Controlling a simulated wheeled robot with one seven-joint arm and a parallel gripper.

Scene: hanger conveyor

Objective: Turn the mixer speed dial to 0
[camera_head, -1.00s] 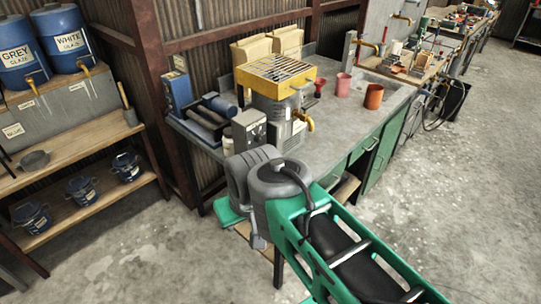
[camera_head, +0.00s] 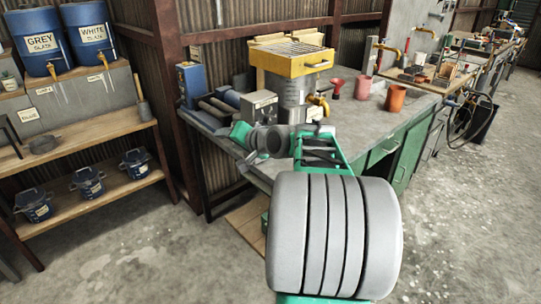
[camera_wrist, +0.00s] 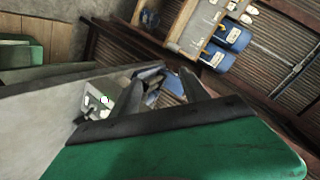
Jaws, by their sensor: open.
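The mixer (camera_head: 294,91) is a steel drum with a yellow grated top (camera_head: 301,58) and a yellow tap, on the grey workbench. A grey control box (camera_head: 260,106) with a dark dial on its front stands at its left; the dial setting is too small to read. My gripper (camera_head: 238,133) is in front of and below the box, partly hidden by my arm. In the wrist view my gripper (camera_wrist: 140,88) is open, fingers spread and empty. A small grey panel with a white spot (camera_wrist: 104,100) shows near the left finger; I cannot tell if it is the box.
A blue box (camera_head: 191,84) and dark rollers (camera_head: 216,107) lie left of the mixer. Red and orange cups (camera_head: 395,98) stand to its right. A shelf with blue glaze barrels (camera_head: 88,37) and buckets is at left.

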